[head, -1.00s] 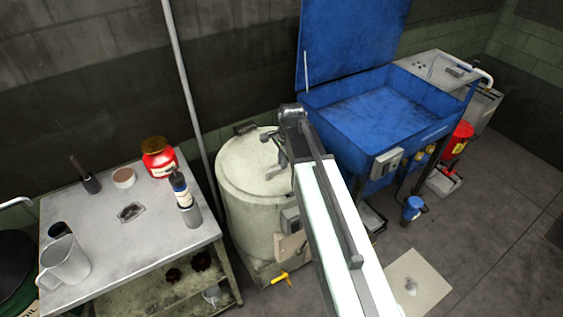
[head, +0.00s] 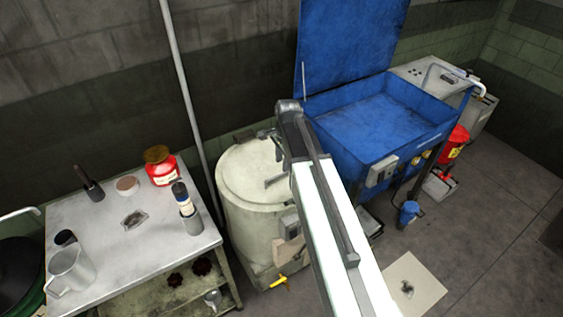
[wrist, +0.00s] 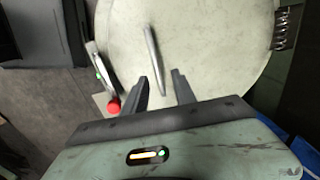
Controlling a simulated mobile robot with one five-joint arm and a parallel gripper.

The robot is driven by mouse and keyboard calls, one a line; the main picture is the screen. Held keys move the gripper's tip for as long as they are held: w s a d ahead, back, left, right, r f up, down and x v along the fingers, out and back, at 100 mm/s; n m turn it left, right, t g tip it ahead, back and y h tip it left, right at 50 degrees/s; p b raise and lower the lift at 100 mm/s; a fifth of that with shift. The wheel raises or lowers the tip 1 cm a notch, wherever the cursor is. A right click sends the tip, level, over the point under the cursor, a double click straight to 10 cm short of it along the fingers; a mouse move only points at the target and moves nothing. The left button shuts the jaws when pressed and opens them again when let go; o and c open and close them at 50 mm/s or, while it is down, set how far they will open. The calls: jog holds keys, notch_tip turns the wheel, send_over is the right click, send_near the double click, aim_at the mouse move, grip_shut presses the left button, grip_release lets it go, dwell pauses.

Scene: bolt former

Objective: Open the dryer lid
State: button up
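The dryer (head: 255,225) is a pale cream drum with a round lid (head: 245,170), which lies flat and shut on top. A grey bar handle (head: 276,181) stands on the lid, and it also shows in the wrist view (wrist: 152,50). My gripper (wrist: 160,75) is over the lid with its two dark fingers apart. The near end of the handle shows between the fingers, with a gap on each side; I cannot tell the height between them. In the head view my arm hides the gripper and the lid's right edge.
A spring (wrist: 281,28) sits at the lid's edge, and a lever with a red knob (wrist: 114,106) at the other side. A metal table (head: 150,265) with a jug and bottles stands left. A blue tank (head: 375,125) with a raised lid stands right, close to my arm.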

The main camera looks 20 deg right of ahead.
jog(key=r+p, duration=0.1)
jog(key=r, duration=0.1)
jog(key=r+p, duration=0.1)
jog(key=p, duration=0.1)
jog(key=r+p, duration=0.1)
jog(key=r, duration=0.1)
jog(key=shift+s+d+r, duration=0.1)
jog(key=shift+s+r, duration=0.25)
jog(key=shift+s, duration=0.05)
